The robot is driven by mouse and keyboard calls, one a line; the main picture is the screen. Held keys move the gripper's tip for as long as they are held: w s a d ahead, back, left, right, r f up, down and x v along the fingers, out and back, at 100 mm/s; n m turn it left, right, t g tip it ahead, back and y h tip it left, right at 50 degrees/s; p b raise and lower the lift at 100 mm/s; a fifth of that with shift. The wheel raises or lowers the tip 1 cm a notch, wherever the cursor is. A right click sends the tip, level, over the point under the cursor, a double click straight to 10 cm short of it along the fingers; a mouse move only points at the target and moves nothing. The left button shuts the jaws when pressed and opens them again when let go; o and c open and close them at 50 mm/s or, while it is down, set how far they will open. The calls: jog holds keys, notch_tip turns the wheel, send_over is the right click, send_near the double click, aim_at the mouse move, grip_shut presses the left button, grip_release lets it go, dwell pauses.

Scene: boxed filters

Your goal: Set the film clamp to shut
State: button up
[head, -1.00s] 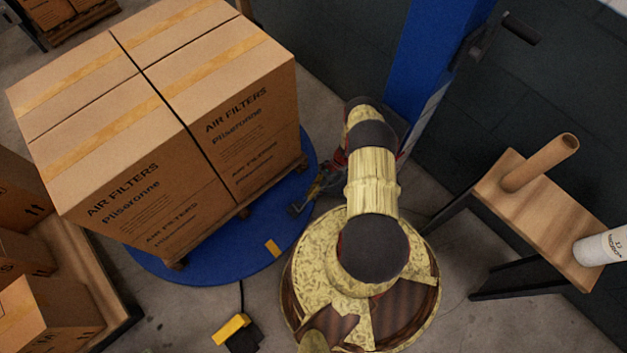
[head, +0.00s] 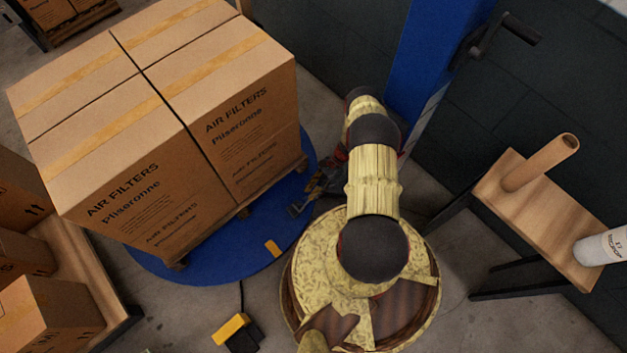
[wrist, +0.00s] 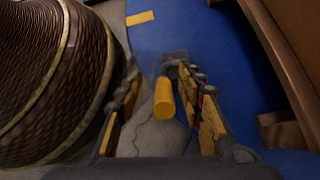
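The film clamp appears to be the small grey part with a yellow cylindrical handle (wrist: 164,98) at the edge of the blue turntable, in the wrist view. My gripper (wrist: 160,78) is open, with one finger on each side of the handle. Gaps show on both sides, and whether either finger touches it I cannot tell. In the head view my gripper (head: 316,184) is low beside the turntable's right edge, partly hidden by my arm. A small grey part (head: 296,209) shows at its lower left. The clamp's position, open or shut, is not clear.
Stacked air filter cartons (head: 150,120) stand on a pallet on the blue turntable (head: 215,262), close left of my gripper. A blue column (head: 425,60) rises behind. A wooden stand (head: 535,215) with a cardboard tube is at right. A yellow-black pedal (head: 232,328) lies in front.

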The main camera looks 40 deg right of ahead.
jog(key=shift+r, duration=3.55)
